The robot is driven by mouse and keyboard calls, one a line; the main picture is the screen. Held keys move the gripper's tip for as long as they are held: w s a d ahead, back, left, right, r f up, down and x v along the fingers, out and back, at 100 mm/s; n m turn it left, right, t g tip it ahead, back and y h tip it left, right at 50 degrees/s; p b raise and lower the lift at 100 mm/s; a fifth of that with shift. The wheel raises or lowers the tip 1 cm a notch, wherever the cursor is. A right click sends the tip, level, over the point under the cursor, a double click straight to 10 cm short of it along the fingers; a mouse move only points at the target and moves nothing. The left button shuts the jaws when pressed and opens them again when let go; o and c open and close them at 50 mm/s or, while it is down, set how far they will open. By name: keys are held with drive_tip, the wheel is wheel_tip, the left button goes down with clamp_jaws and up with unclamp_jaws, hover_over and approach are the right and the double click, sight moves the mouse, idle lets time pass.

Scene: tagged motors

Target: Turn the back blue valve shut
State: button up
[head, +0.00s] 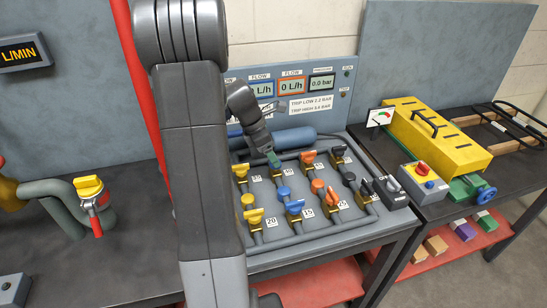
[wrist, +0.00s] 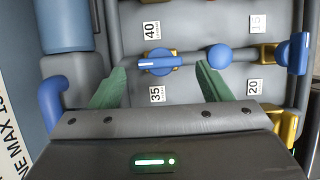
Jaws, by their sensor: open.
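The back blue valve (wrist: 160,63) shows in the wrist view between labels 40 and 35. Its blue bar handle lies lengthwise along its pipe, with a white mark on the left part. My gripper (wrist: 162,72) is open, with one green finger off each end of the handle and a gap on both sides. In the head view my gripper (head: 273,159) is over the back of the blue line and hides most of that valve. A round blue knob (wrist: 221,57) follows on the same pipe, then the front blue valve (wrist: 293,53), its handle across the pipe.
Yellow (head: 253,216), orange (head: 332,195) and black (head: 365,187) valves stand close by on parallel pipes. A blue cylinder (head: 292,138) lies behind the valves, below the display panel (head: 338,105). A yellow box (head: 430,135) stands on the table at right.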

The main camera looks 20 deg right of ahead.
drive_tip(key=shift+x, duration=1.55)
drive_tip(key=shift+c, duration=0.2)
drive_tip(key=c, duration=0.9)
drive_tip(key=shift+c, duration=0.2)
